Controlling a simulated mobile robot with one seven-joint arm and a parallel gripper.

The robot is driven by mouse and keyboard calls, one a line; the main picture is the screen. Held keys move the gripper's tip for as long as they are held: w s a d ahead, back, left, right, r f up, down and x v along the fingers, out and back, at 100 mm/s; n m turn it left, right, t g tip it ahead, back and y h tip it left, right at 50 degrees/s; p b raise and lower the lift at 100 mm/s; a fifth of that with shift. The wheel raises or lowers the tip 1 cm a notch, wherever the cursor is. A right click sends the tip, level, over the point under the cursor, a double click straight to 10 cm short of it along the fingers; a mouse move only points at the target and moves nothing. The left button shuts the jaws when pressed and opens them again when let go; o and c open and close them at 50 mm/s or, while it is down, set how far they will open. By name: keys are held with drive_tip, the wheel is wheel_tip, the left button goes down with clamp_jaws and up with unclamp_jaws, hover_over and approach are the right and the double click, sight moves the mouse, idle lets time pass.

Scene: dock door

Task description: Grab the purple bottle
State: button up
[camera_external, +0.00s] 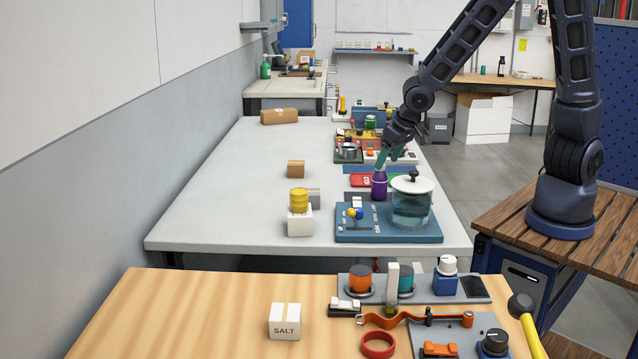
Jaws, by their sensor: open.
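The purple bottle (379,187) stands upright on the grey table, just behind the blue board and left of the lidded glass pot. My gripper (388,160) comes down from the upper right and sits at the bottle's top. Its greenish fingers are open, one at the bottle's neck and one to the right of it. I cannot tell from this view whether a finger touches the bottle. The bottle's lowest part is partly hidden by the blue board.
The glass pot (411,208) with a white lid stands close to the bottle's right on the blue board (375,234). The table's left side is mostly clear.

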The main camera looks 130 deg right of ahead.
sight(378, 172)
drive_tip(key=shift+d+f, duration=0.25)
drive_tip(key=shift+f, duration=0.3)
drive_tip(key=shift+d+x, duration=0.15)
drive_tip(key=shift+x, duration=0.65)
drive_tip(key=shift+d+x, duration=0.15)
drive_tip(key=shift+x, duration=1.55)
drive_tip(key=shift+w, duration=0.15)
drive_tip(key=c, duration=1.2)
drive_tip(key=shift+r, duration=0.1)
